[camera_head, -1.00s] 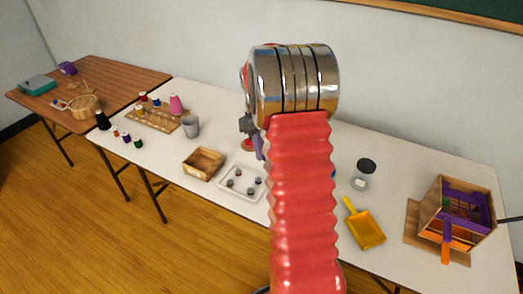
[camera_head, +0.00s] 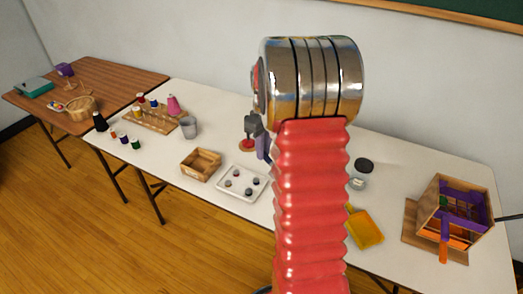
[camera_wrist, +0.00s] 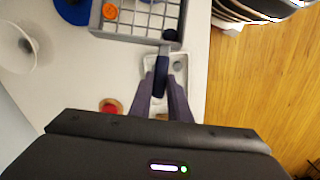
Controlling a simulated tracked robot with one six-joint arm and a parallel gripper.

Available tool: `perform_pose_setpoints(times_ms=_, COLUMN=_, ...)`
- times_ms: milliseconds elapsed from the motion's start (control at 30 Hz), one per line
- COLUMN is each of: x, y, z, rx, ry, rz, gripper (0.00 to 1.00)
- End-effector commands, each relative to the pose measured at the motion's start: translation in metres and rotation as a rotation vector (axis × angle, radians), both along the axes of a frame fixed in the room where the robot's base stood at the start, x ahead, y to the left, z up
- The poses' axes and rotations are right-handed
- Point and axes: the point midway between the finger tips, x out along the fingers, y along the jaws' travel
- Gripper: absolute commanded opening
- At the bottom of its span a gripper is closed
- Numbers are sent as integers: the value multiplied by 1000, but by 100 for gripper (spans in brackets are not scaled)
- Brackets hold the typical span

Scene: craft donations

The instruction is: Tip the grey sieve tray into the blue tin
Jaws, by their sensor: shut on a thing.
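My gripper (camera_wrist: 163,95) is shut on the dark blue handle (camera_wrist: 161,68) of the grey sieve tray (camera_wrist: 143,34), at the top of the wrist view. The tray has a grid floor; an orange round piece (camera_wrist: 110,11) and a dark round piece (camera_wrist: 170,35) lie at it. The tray's far part is cut off by the frame edge. The blue tin (camera_wrist: 72,9) shows partly at the top left, beside the tray's left side. In the head view my red arm hides the tray and the tin; a purple finger of my gripper (camera_head: 263,148) shows left of the arm.
A white tray (camera_head: 230,194) with several round pieces and a wooden box (camera_head: 201,165) stand left of my arm. A red disc (camera_wrist: 111,106) lies near my gripper.

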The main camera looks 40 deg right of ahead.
Motion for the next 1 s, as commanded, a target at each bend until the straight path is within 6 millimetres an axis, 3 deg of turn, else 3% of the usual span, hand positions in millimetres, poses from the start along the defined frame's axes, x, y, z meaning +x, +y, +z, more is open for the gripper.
perform_pose_setpoints(times_ms=1000, x=-26, y=-4, z=25, rx=30, ry=-199, rz=-2, gripper=0)
